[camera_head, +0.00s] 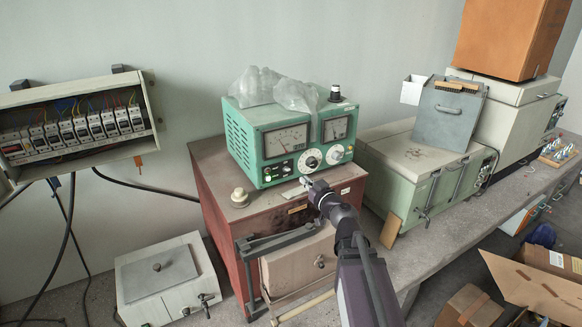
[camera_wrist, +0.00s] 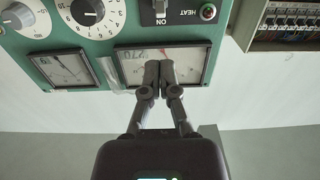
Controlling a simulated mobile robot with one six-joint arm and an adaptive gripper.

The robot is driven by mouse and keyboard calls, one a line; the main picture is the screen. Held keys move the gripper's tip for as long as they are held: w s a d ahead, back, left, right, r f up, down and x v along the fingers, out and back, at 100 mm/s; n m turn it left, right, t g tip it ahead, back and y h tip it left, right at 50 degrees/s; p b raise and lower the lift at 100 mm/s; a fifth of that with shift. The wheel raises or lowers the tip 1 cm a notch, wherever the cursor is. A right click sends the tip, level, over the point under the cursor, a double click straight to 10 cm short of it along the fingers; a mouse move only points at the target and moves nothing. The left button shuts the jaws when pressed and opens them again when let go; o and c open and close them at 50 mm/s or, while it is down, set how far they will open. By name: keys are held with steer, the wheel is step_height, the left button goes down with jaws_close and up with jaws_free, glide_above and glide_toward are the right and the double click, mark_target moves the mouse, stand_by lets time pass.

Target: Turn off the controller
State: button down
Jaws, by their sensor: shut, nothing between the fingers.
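The controller (camera_head: 246,150) is a green box with two gauges, white dials and a plastic bag on top. Its face fills the upper part of the wrist view, upside down (camera_wrist: 105,50). I cannot tell the switch's position. My gripper (camera_head: 303,181) is near the controller's lower front edge. In the wrist view its fingertips (camera_wrist: 156,66) are together and empty, overlapping the large gauge (camera_wrist: 185,62). I cannot tell whether they touch anything.
The controller stands on a red-brown cabinet (camera_head: 219,222) with a pale knob (camera_head: 239,196). A breaker box (camera_head: 76,122) is on the wall at left. A green-grey case (camera_head: 400,170) stands close on the right. A white lidded box (camera_head: 165,283) sits lower left.

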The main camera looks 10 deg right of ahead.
mark_target(286, 162)
steer(key=shift+w, duration=0.1)
stand_by(0.3)
steer(key=shift+x, duration=4.95)
steer(key=shift+d+f+b, duration=0.1)
steer(key=shift+d+b, duration=0.15)
steer(key=shift+b, duration=0.1)
steer(key=shift+a, duration=0.1)
